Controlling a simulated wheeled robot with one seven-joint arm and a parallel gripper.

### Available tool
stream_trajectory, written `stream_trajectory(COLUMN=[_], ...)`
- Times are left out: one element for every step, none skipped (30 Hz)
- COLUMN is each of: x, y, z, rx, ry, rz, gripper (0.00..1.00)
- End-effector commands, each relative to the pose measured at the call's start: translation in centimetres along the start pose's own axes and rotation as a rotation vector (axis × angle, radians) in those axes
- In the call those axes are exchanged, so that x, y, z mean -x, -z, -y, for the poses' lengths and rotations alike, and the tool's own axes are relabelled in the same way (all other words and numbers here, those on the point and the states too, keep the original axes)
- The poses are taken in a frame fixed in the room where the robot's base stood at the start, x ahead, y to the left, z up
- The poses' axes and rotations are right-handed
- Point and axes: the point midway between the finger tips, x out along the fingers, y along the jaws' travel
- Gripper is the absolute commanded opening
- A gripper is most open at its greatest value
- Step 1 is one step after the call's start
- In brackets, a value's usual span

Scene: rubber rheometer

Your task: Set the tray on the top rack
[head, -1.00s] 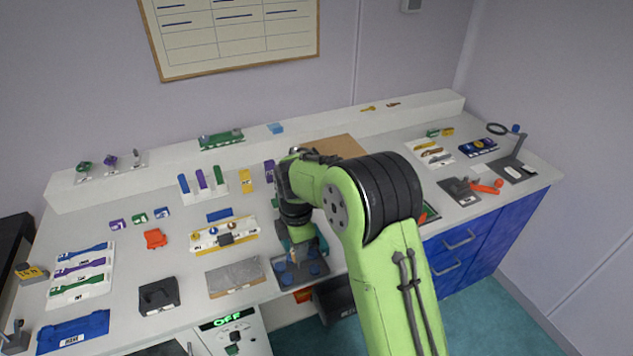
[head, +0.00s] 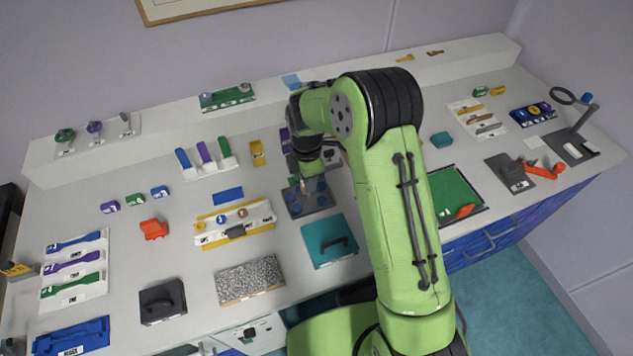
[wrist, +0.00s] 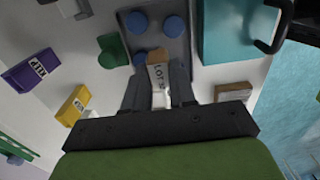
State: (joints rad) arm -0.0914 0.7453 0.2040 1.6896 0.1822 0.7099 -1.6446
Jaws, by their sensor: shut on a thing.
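A dark grey tray (head: 309,205) with several blue round discs hangs or rests at mid-table in the head view, below my arm. My gripper (head: 303,185) is over its middle, shut on an upright tan and white piece that appears to be the tray's handle. In the wrist view, the fingers (wrist: 158,92) close on this piece, lettered "LOT", with the tray (wrist: 155,37) beyond. A raised white ledge (head: 170,110) runs along the back wall. I cannot tell whether the tray touches the table.
A teal block with a black handle (head: 329,241) lies in front of the tray. A speckled slab (head: 250,280) and a white rack with yellow edges (head: 234,224) are to the left. On the ledge sit a green holder (head: 228,97) and a light blue piece (head: 291,82).

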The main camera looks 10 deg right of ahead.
Motion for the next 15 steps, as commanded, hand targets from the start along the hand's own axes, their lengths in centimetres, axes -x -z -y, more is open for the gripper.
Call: stream_trajectory(x=[-0.6, -1.0, -1.6, -2.2, -2.8, -3.5, -3.9, -4.1, -4.1, -4.1, -4.0, -4.0, -4.0, -4.0, -4.2], y=[0.0, 0.0, 0.0, 0.0, 0.0, 0.0, 0.0, 0.0, 0.0, 0.0, 0.0, 0.0, 0.0, 0.0, 0.0], z=[0.0, 0.0, 0.0, 0.0, 0.0, 0.0, 0.0, 0.0, 0.0, -0.1, -0.1, -0.1, -0.1, -0.1, -0.1], rx=[0.000, 0.000, 0.000, 0.000, 0.000, -0.001, -0.001, -0.001, -0.001, -0.001, -0.001, 0.000, 0.000, 0.000, 0.000], ry=[0.002, 0.001, 0.001, 0.003, 0.002, 0.003, 0.001, 0.000, -0.001, -0.002, -0.002, -0.002, -0.002, -0.002, -0.002], rz=[-0.001, -0.001, -0.001, -0.001, -0.001, -0.001, 0.000, 0.000, 0.000, 0.000, 0.000, 0.000, 0.000, 0.000, 0.000], gripper=[0.00, 0.00, 0.00, 0.00, 0.00, 0.00, 0.00, 0.00, 0.00, 0.00, 0.00, 0.00, 0.00, 0.00, 0.00])
